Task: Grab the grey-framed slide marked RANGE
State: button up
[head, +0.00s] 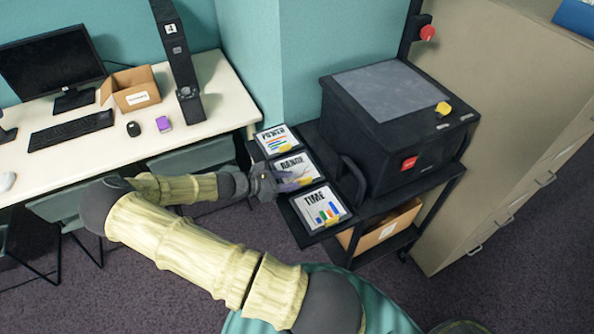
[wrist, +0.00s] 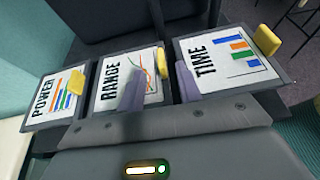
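The grey-framed RANGE slide (head: 290,165) is the middle of three slides lying on a dark shelf beside the black machine. It also shows in the wrist view (wrist: 112,92), with a curve graph and a yellow tab (wrist: 160,58) at its right edge. My gripper (head: 284,184) is over the left side of this slide. In the wrist view its two fingers are apart, one over the RANGE card and one near the gap toward the TIME slide, with the yellow tab visible between and beyond them. Nothing is held. Whether the fingers touch the slide I cannot tell.
The POWER slide (head: 277,140) lies behind and the TIME slide (head: 320,207) in front, both close by. The black machine (head: 394,140) with a handle stands just right. The white desk (head: 60,165) is at left. A cardboard box (head: 385,228) sits on the cart's lower shelf.

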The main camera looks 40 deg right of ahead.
aim_at(303, 179)
jog(key=p+x, duration=0.1)
jog(key=x, duration=0.4)
jog(key=shift+a, duration=0.1)
dwell(0.3)
grip_shut()
